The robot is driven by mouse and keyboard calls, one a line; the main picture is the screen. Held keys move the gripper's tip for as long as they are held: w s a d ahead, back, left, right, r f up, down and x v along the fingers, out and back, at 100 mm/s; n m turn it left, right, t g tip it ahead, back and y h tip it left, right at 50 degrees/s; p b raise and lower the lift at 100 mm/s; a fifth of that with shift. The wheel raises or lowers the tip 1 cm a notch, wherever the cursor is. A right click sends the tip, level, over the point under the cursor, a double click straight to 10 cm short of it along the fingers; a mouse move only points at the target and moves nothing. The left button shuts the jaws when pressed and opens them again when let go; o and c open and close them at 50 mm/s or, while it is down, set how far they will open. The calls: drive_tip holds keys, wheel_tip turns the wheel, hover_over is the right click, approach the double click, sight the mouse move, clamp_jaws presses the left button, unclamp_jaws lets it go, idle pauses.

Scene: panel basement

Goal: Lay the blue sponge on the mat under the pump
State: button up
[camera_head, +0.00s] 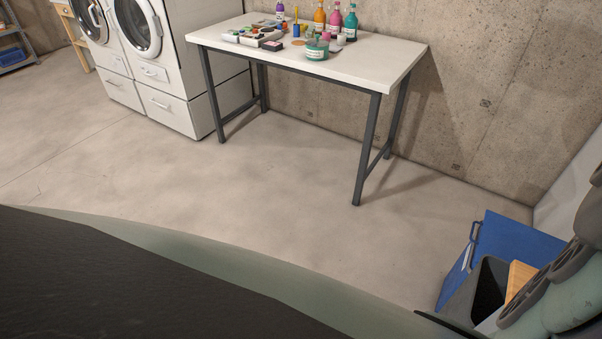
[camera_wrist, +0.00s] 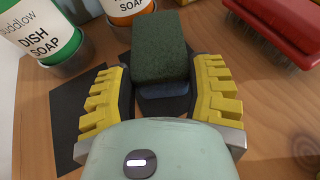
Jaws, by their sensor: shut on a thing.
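My gripper (camera_wrist: 162,72), with yellow ribbed fingers, is shut on a sponge (camera_wrist: 160,48). The sponge has a dark green scouring face and a darker bluish part nearer my palm. Dark flat mats (camera_wrist: 68,112) lie on the wooden surface below and beside the fingers. A white dish soap container (camera_wrist: 42,32) with a green base stands at the upper left, and a second soap container (camera_wrist: 126,8) with an orange base stands beside it. Their tops are cut off, so I cannot tell which has a pump. The head view does not show my gripper or the sponge.
A red brush (camera_wrist: 278,28) lies at the upper right on the wooden top (camera_wrist: 268,112). In the head view, a white table (camera_head: 385,64) holds bottles and small items. Washing machines (camera_head: 172,75) stand left of it. A blue panel (camera_head: 510,245) is at the lower right. Open floor lies between.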

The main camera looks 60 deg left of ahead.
drive_tip(key=shift+f, duration=0.2)
drive_tip(key=o, duration=0.8)
drive_tip(key=shift+o, duration=0.2)
drive_tip(key=shift+a, duration=0.1)
drive_tip(key=v, duration=1.2)
drive_tip(key=shift+r, duration=0.1)
